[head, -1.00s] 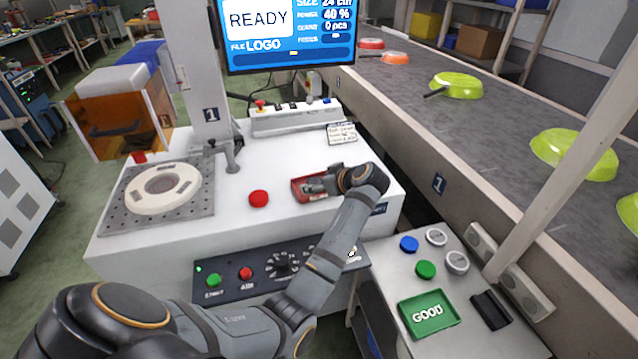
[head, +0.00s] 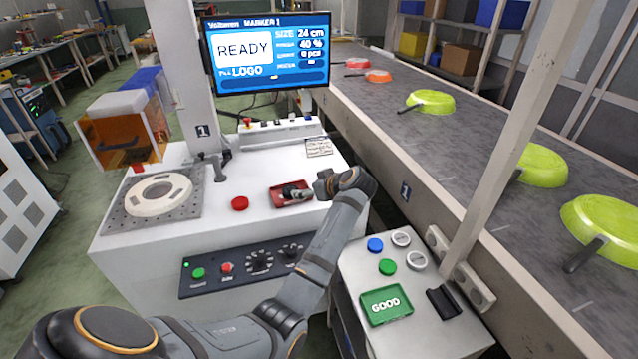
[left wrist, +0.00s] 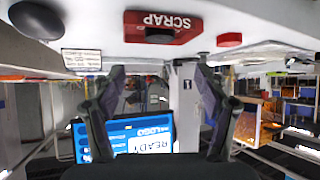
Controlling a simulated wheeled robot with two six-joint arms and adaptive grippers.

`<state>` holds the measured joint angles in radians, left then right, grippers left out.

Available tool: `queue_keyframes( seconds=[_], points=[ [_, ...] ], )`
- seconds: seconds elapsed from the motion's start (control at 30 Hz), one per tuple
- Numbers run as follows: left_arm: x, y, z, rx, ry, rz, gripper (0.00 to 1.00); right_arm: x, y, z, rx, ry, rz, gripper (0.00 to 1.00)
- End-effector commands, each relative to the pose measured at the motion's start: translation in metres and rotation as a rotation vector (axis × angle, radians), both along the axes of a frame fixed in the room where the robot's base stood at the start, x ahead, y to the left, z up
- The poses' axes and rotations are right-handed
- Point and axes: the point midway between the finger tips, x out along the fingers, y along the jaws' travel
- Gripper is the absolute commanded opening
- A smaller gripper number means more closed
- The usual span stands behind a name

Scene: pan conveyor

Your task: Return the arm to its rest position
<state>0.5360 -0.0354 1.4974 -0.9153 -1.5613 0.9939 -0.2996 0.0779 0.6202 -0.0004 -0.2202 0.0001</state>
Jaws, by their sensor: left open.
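My left arm reaches up from the bottom of the head view. Its gripper (head: 296,191) points left over the red tray (head: 277,200) on the white machine top. In the left wrist view the two dark fingers of the gripper (left wrist: 160,95) stand wide apart with nothing between them. That view is upside down and shows the red tray (left wrist: 190,22), labelled SCRAP, at the top, beyond the fingers. Whether the fingers touch the tray cannot be told. My right gripper is not in view.
A screen (head: 266,52) reads READY. A red button (head: 240,203) and a round fixture (head: 158,194) are left of the tray. A side panel with buttons holds a green GOOD tray (head: 386,306). The conveyor (head: 480,150) carries several pans; a pale post (head: 505,140) stands before it.

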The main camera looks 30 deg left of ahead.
Motion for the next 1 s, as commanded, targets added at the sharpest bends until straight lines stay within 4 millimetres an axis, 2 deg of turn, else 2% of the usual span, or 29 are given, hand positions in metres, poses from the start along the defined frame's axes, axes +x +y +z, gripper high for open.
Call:
queue_keyframes(
  seconds=[0.2, 0.27, 0.3, 0.37, 0.4, 0.5, 0.6, 0.8, 1.0],
  points=[
    [-0.001, 0.0, -0.002, -0.002, 0.004, -0.002, 0.73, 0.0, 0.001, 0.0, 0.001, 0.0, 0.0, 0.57],
    [-0.007, -0.001, -0.012, -0.011, 0.027, -0.021, 0.73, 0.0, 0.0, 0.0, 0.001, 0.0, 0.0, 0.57],
    [-0.016, -0.002, -0.024, -0.023, 0.056, -0.047, 0.73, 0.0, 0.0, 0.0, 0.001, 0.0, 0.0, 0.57],
    [-0.036, -0.006, -0.05, -0.052, 0.122, -0.114, 0.73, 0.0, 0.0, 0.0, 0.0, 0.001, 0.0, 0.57],
    [-0.054, -0.011, -0.07, -0.077, 0.178, -0.178, 0.73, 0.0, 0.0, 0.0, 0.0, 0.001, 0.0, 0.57],
    [-0.107, -0.028, -0.113, -0.139, 0.318, -0.374, 0.73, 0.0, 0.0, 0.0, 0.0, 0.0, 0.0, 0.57],
    [-0.15, -0.047, -0.136, -0.182, 0.417, -0.549, 0.73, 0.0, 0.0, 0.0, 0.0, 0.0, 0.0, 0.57],
    [-0.213, -0.079, -0.154, -0.234, 0.534, -0.812, 0.73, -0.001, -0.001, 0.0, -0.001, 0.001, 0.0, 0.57],
    [-0.264, -0.109, -0.154, -0.267, 0.606, -1.03, 0.73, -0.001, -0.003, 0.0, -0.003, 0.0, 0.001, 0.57]
  ],
)
